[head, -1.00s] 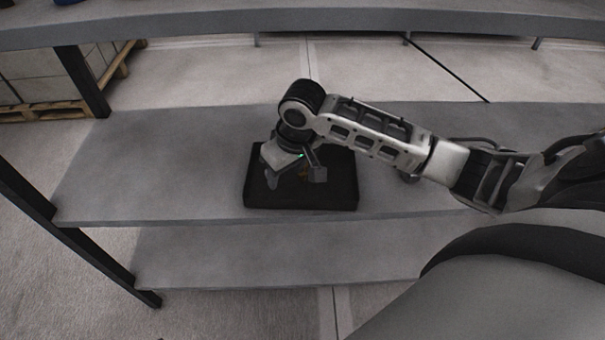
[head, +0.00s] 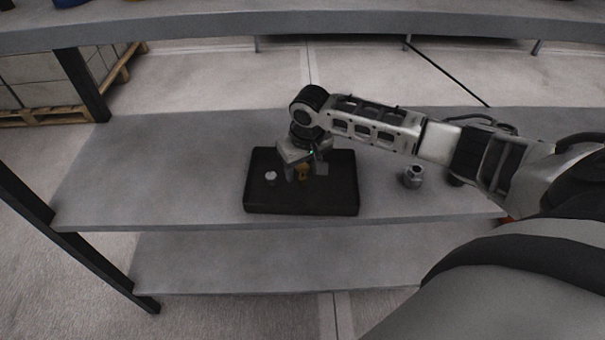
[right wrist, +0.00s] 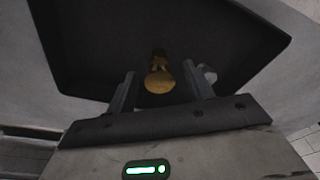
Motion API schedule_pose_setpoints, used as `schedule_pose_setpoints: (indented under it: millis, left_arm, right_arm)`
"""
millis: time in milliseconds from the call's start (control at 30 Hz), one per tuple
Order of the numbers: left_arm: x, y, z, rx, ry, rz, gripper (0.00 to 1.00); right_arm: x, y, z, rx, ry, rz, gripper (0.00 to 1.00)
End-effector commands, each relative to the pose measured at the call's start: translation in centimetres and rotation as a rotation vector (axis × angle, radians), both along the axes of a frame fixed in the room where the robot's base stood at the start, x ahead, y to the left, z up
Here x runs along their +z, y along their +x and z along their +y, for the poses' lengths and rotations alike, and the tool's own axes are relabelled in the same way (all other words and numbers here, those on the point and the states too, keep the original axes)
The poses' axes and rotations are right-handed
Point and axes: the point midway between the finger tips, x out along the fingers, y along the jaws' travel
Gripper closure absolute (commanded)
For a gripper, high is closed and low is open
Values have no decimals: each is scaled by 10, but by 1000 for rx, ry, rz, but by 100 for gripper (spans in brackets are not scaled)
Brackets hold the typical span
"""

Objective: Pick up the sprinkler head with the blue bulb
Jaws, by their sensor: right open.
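A black tray (head: 330,198) lies on the grey shelf. A brass-coloured piece (head: 304,174), which looks like a sprinkler head, is in the tray under my right gripper (head: 306,171). In the right wrist view the brass piece (right wrist: 159,80) shows between the two spread fingers of my right gripper (right wrist: 159,76), with a gap on each side. A small silvery-white piece (head: 271,177) stands in the tray to the left; a pale piece (right wrist: 209,74) shows beside one finger in the wrist view. No bulb colour can be made out on either piece. My left gripper is not in view.
A metal fitting (head: 413,176) stands on the shelf right of the tray, below my right arm. The shelf (head: 150,170) is clear to the left. An upper shelf (head: 300,25) crosses the top. A pallet with blocks (head: 40,90) is at the far left.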

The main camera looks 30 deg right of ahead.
Motion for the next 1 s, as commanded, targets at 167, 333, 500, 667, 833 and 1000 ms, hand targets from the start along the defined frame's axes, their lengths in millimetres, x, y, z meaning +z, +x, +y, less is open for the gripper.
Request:
schedule_pose_setpoints:
  millis: [167, 333, 500, 667, 833, 1000]
  left_arm:
    - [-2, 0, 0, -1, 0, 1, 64]
    - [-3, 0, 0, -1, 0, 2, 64]
    - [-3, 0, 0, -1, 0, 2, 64]
    - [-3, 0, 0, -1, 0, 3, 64]
    - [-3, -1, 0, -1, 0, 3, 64]
    - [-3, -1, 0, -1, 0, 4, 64]
  right_arm:
    - [-23, 2, 0, -1, 0, 1, 48]
    - [-26, 3, 0, 1, 0, -2, 48]
    - [-25, 3, 0, 1, 0, -1, 64]
    - [-25, 3, 0, 1, 0, -1, 95]
    - [-25, 3, 0, 1, 0, -2, 96]
    - [-22, 3, 0, 0, 0, -2, 96]
